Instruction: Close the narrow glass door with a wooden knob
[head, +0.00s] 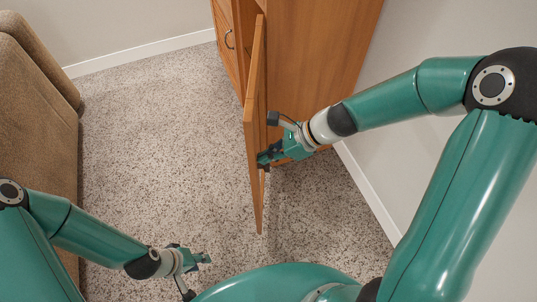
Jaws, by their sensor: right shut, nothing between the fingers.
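The narrow door (254,125) stands open from the wooden cabinet (318,50) and points toward me. I see it nearly edge-on, so its glass and wooden knob cannot be made out. My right gripper (263,160) is shut and empty, on the right side of the door. Its fingertips are at or very near the door's face; I cannot tell whether they touch it. My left gripper (206,258) is low over the carpet, left of the door and apart from it. Whether its fingers are open is too small to tell.
A brown sofa (38,110) stands along the left edge. The cabinet's front with a metal handle (228,39) shows at the top. A pale wall (450,25) with a white baseboard is on the right. The speckled carpet (160,150) between sofa and door is clear.

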